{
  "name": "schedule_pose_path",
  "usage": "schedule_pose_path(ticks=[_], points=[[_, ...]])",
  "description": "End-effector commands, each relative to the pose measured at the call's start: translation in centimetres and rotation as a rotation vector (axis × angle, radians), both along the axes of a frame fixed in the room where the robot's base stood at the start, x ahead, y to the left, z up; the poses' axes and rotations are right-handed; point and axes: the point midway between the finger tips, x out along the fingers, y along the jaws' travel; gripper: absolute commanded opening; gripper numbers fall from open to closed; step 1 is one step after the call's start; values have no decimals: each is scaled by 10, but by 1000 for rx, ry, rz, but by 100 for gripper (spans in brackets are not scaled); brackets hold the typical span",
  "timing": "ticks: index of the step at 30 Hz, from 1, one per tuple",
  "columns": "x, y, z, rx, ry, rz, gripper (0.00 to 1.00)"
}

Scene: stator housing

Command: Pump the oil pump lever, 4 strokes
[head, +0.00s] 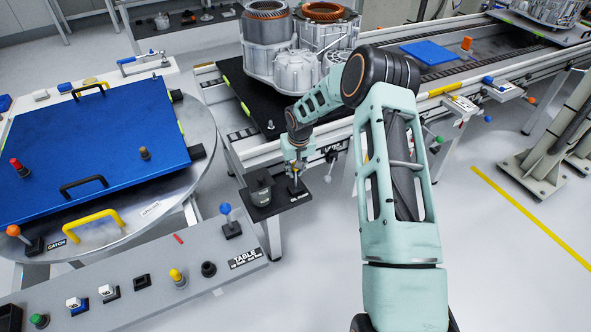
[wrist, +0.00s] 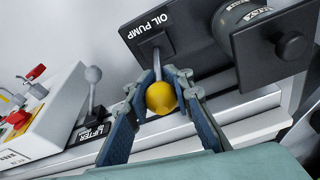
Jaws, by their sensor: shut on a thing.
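The oil pump lever (wrist: 156,61) is a thin metal rod with a yellow ball knob (wrist: 161,98). It rises from a dark pump base (wrist: 187,47) marked OIL PUMP, seen in the wrist view. My gripper (wrist: 160,79) is shut on the lever at its knob, one dark blue finger on each side. In the head view my gripper (head: 296,172) is over the black pump shelf (head: 270,209) at the conveyor's front edge. The lever and knob are mostly hidden there. The lever's exact tilt is hard to judge.
A dark cylinder (head: 259,190) stands beside the lever on the shelf. The grey-knobbed lifter lever (wrist: 93,76) and a panel with red handles (wrist: 22,118) are nearby. A stator housing (head: 294,70) sits behind. A blue-topped lever (head: 228,213) stands on the table console at front left.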

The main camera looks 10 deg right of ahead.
Motion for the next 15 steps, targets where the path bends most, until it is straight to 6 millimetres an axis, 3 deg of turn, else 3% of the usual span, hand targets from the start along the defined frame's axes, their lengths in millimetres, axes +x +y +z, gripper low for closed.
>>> schedule_pose_path(ticks=[9, 10, 15], points=[[1, 1, 1, 1, -3, 1, 0], [1, 1, 1, 1, -3, 1, 20], [1, 1, 1, 1, -3, 1, 38]])
